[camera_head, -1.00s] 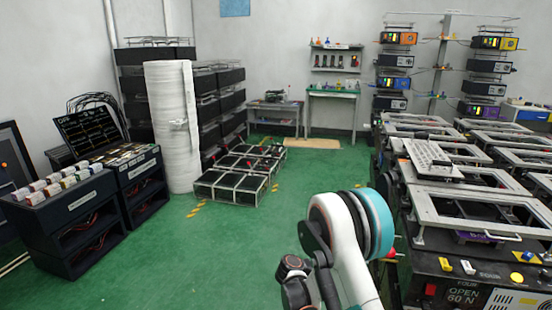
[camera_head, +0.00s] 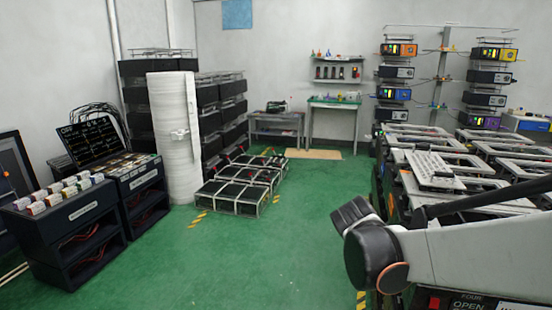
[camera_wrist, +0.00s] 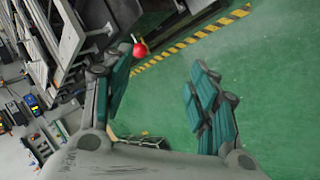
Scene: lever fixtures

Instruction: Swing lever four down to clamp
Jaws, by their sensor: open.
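The fixture marked FOUR, with the words OPEN (camera_head: 468,304), is at the lower right of the head view, mostly hidden behind my arm. A red ball knob (camera_wrist: 139,50) shows in the wrist view beside the tip of the left finger, on the side of the dark fixture row; I cannot tell for sure that it belongs to lever four. My gripper (camera_wrist: 162,65) is open in the wrist view, with green floor between its teal-padded fingers. Nothing is held. In the head view my gripper is not visible.
More fixtures with grey frames (camera_head: 425,168) line the right side. A yellow-black floor stripe (camera_wrist: 190,40) runs alongside them. Low black crates (camera_head: 228,198) and a white wrapped roll (camera_head: 172,140) stand further off. The green floor in the middle is clear.

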